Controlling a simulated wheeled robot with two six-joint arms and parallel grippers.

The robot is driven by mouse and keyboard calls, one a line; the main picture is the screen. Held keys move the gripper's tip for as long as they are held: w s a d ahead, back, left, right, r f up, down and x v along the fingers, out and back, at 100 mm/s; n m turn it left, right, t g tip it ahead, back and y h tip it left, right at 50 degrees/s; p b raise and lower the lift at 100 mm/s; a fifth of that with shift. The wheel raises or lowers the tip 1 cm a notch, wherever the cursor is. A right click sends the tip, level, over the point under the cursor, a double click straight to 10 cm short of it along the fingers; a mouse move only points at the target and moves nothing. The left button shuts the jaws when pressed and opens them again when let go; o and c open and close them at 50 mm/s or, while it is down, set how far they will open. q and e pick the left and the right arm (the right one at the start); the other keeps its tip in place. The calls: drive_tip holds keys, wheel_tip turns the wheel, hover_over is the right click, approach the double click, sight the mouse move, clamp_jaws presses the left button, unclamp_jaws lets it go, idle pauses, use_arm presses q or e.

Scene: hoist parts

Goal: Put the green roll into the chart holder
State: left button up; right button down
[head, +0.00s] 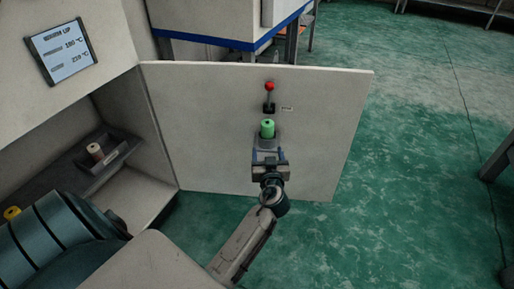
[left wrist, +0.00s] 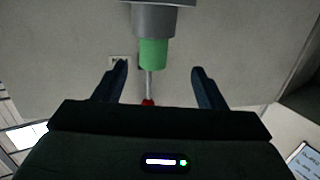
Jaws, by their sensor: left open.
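The green roll (head: 267,129) stands upright with its lower part inside a grey cup-like holder (head: 266,144) on the pale panel. In the left wrist view the green roll (left wrist: 153,54) sticks out of the grey holder (left wrist: 154,19). My left gripper (head: 268,158) is in front of the panel, just below the holder in the picture. Its fingers (left wrist: 158,72) are open and apart, with nothing gripped; the roll shows between them in the wrist view. The lower part of the roll is hidden by the holder. My right gripper is not in view.
A red-knobbed lever (head: 269,90) and a small label (head: 287,109) are on the pale panel (head: 210,125) above the roll. At left, a grey tray (head: 122,156) holds a beige roll (head: 95,151); a yellow object (head: 12,213) sits nearby. Green floor (head: 420,190) is open at right.

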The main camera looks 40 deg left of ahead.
use_arm(q)
drive_tip(key=s+d+f+m+g+h, duration=0.1)
drive_tip(key=s+d+f+m+h, duration=0.2)
drive_tip(key=s, duration=0.5)
drive_tip(key=s+d+f+m+g+h, duration=0.15)
drive_tip(key=s+f+h, duration=0.3)
drive_tip(key=s, duration=0.45)
drive_tip(key=s+d+m+h, duration=0.1)
drive_tip(key=s+d+h, duration=0.1)
drive_tip(key=s+d, duration=0.2)
drive_tip(key=s+d+r+m+g+h, duration=0.1)
drive_tip(key=s+d+m+h, duration=0.1)
drive_tip(key=s+d, duration=0.3)
drive_tip(key=s+h, duration=0.1)
drive_tip(key=s, duration=0.2)
drive_tip(key=shift+d+r, duration=0.25)
drive_tip(key=shift+r, duration=0.05)
